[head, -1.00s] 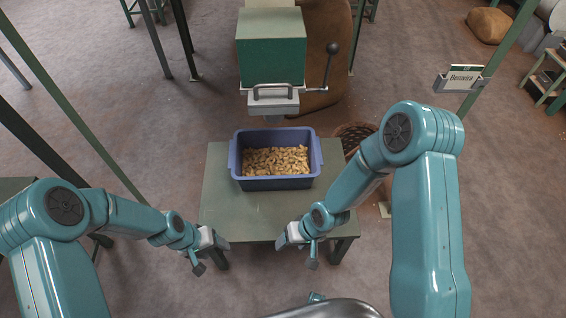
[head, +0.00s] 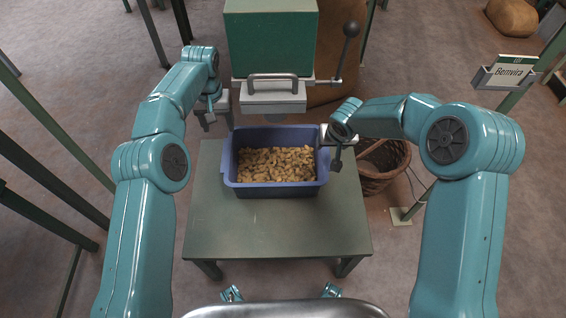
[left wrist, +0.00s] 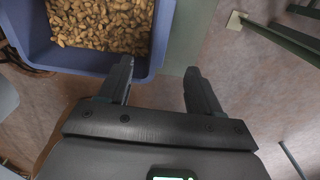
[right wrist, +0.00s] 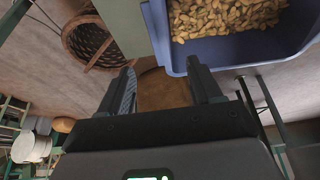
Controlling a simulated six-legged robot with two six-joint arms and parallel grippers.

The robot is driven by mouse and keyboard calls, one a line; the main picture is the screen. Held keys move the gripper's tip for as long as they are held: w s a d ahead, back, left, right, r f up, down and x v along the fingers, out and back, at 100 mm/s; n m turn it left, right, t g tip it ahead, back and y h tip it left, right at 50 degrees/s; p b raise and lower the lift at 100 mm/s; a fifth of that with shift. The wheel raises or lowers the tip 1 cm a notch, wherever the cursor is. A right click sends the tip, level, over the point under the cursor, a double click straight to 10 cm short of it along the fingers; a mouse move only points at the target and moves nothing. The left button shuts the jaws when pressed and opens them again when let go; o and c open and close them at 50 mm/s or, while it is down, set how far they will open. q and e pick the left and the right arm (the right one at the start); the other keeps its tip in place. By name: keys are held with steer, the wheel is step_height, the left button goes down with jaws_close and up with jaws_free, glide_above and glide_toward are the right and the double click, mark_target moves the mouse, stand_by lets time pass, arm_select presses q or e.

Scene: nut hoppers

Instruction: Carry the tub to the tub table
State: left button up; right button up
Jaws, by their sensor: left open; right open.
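The blue tub (head: 275,190), holding a layer of tan nuts (head: 275,163), sits on the green table (head: 278,232) under the hopper spout. My left gripper (head: 213,118) is open at the tub's left, near its far corner. In the left wrist view, the tub wall (left wrist: 150,50) is close to one finger, and the fingers (left wrist: 158,85) look empty. My right gripper (head: 333,160) is open at the tub's right end. In the right wrist view, its fingers (right wrist: 164,85) point toward the tub's edge (right wrist: 160,35). I cannot tell whether either gripper touches the tub.
The green hopper (head: 270,45) with a crank handle stands behind the tub. A wicker basket (head: 383,168) is on the floor right of the table. A "Benvira" sign (head: 508,73) is on a post at right. The table's near half is clear.

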mark_target(228, 156)
arm_select(q)
step_height(228, 156, down, 17)
steer(key=shift+w+a+r, duration=0.1)
steer(key=shift+r, duration=0.1)
arm_select(e)
steer(key=x, duration=1.2)
steer(key=shift+w+f, duration=0.1)
steer(key=shift+f, duration=0.15)
arm_select(q)
steer(key=c, duration=1.2)
arm_select(e)
steer(key=c, duration=1.2)
arm_select(q)
steer(key=shift+d, duration=0.25)
arm_select(e)
steer(key=shift+a, duration=0.15)
arm_select(q)
steer(key=shift+r, duration=0.15)
arm_select(e)
steer(key=shift+w+r, duration=0.1)
